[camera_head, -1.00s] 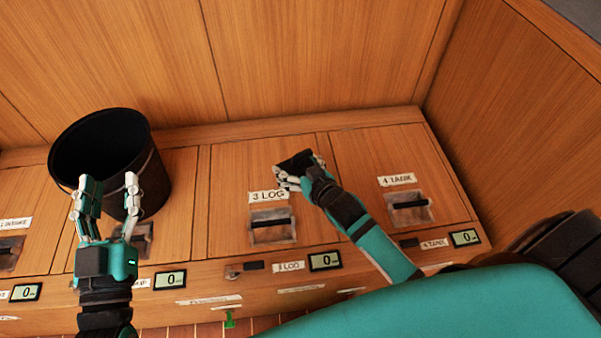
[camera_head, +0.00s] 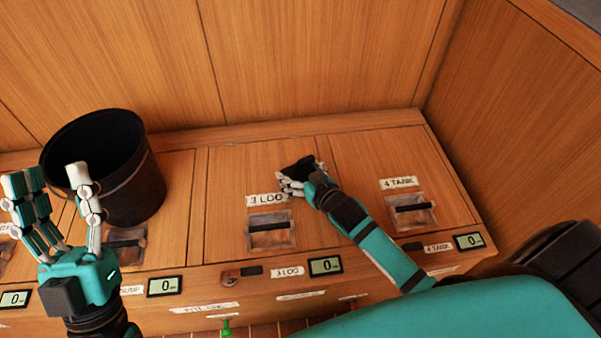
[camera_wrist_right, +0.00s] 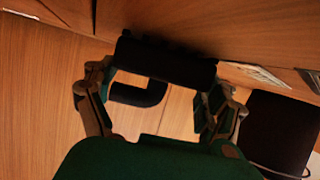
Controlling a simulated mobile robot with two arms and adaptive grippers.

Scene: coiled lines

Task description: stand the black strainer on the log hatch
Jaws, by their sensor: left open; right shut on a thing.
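The black strainer (camera_head: 297,168) is at the upper part of the hatch labelled 3 LOG (camera_head: 226,205). It also shows in the right wrist view (camera_wrist_right: 165,62) as a dark block with a curved black part below it. My right gripper (camera_head: 294,182) is shut on the strainer; its fingers partly hide it. Whether the strainer touches the hatch is hard to tell. My left gripper (camera_head: 50,180) is open and empty, in front of the black bucket.
The black bucket (camera_head: 130,185) stands to the left of the log hatch. The 4 TANK hatch (camera_head: 375,160) to the right is clear. Wooden walls rise behind and at the right. Small displays (camera_head: 325,266) line the front edge.

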